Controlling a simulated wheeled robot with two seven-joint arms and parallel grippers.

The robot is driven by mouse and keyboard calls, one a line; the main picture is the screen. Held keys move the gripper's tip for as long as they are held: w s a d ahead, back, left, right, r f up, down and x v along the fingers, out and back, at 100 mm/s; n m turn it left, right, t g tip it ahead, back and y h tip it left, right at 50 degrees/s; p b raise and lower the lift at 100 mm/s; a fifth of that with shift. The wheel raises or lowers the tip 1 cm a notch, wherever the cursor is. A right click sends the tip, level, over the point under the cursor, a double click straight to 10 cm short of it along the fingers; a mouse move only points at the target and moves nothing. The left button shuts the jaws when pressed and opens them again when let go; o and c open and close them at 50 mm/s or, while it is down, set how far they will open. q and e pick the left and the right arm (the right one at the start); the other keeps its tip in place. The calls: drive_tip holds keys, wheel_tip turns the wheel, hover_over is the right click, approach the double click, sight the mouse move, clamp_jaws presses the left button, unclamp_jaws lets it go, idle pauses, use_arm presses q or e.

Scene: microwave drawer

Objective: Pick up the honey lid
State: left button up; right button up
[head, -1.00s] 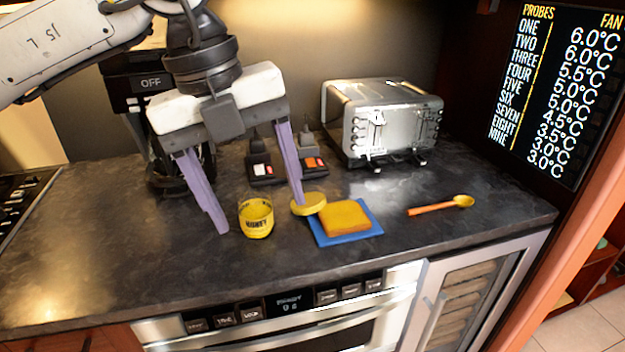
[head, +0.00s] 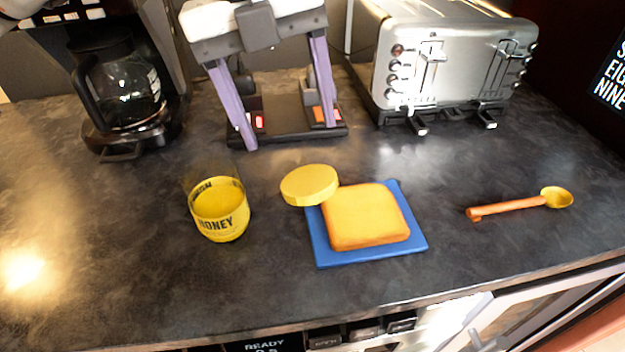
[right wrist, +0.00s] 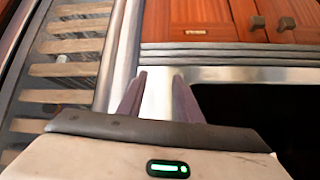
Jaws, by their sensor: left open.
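The honey lid (head: 309,185) is a round yellow disc on the dark counter in the head view. It lies at the back left corner of a blue mat, beside a slice of bread, and looks slightly tilted; I cannot tell whether it touches the bread. The open honey jar (head: 219,214) stands to its left. My left gripper (head: 289,137) is open and empty, with its two purple fingers pointing down behind the lid. My right gripper (right wrist: 160,78) shows in the right wrist view, fingers apart with nothing between them, in front of cabinet fronts.
The bread (head: 366,218) lies on the blue mat (head: 372,255). A spoon (head: 520,204) lies to the right. A toaster (head: 450,65) and a coffee maker (head: 125,95) stand at the back. Black devices with lit switches (head: 295,122) sit behind my left fingers. The front left counter is clear.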

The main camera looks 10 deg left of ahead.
sight(308, 179)
use_arm(q)
drive_tip(key=f, duration=0.3)
drive_tip(key=d+f, duration=0.1)
drive_tip(key=f, duration=0.2)
drive_tip(key=w+d+f, duration=0.1)
drive_tip(key=f, duration=0.2)
drive_tip(key=shift+f+p, duration=0.35)
drive_tip(key=shift+f, duration=0.05)
drive_tip(key=shift+c, duration=0.4)
drive_tip(key=c, duration=0.7)
